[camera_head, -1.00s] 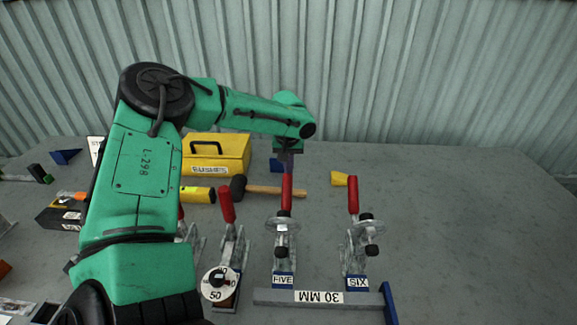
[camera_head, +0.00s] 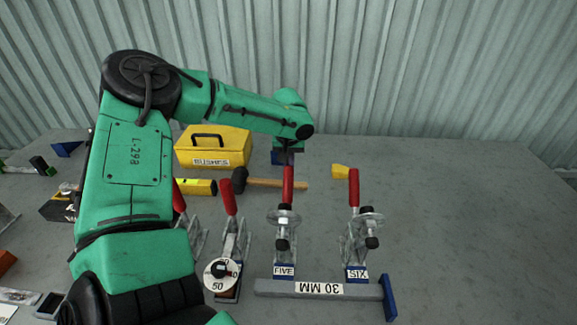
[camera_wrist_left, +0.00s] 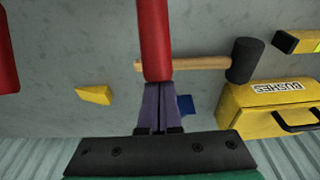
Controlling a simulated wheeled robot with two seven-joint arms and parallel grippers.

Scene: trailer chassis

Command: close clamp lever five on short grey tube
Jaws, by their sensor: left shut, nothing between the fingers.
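The clamp labelled FIVE (camera_head: 283,240) stands behind the short grey tube (camera_head: 272,287), which carries a 30 MM label. Its red lever (camera_head: 288,188) points up and away from the tube. My left gripper (camera_head: 287,160) is at the upper end of this lever, on its far side. In the left wrist view, the left gripper's purple fingers (camera_wrist_left: 157,92) are together, with their tips at the end of the red lever (camera_wrist_left: 154,42). The fingers are not around the lever; whether they touch it is hard to tell. My right gripper is not in view.
Clamp SIX (camera_head: 360,235) stands to the right, with its red lever up. Other red-levered clamps (camera_head: 231,240) stand left, beside a 50 dial. Behind lie a mallet (camera_head: 275,183), a yellow toolbox (camera_head: 213,148) and a yellow wedge (camera_head: 340,172). The table's right side is clear.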

